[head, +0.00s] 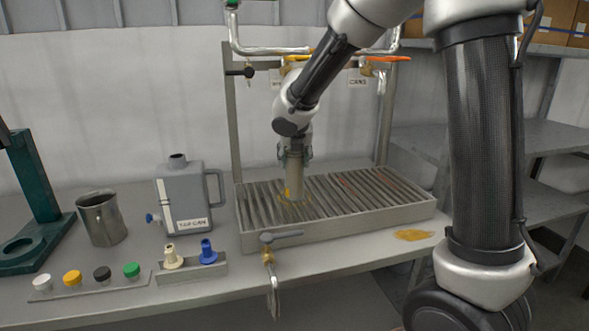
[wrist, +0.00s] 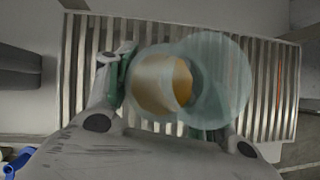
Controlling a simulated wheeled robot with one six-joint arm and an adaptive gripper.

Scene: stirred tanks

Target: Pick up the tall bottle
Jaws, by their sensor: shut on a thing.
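The tall bottle (head: 297,181) is a pale, see-through cylinder standing upright on the slatted drain tray (head: 345,228), or just above it; I cannot tell which. In the wrist view the bottle (wrist: 225,75) shows from above as a clear teal round with an amber-brown round part beside its middle. My gripper (head: 294,153) points down from above and is shut on the bottle's upper part. In the wrist view one finger is at the left of the bottle, the other is mostly hidden behind it at the lower right.
A grey jug (head: 187,200) and a metal mug (head: 102,218) stand left of the tray. Blue and cream fittings (head: 190,256) and several coloured caps (head: 102,273) line the front. A valve (head: 270,255) juts out at the tray's front. Pipes (head: 270,50) run above; shelves (head: 490,140) stand right.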

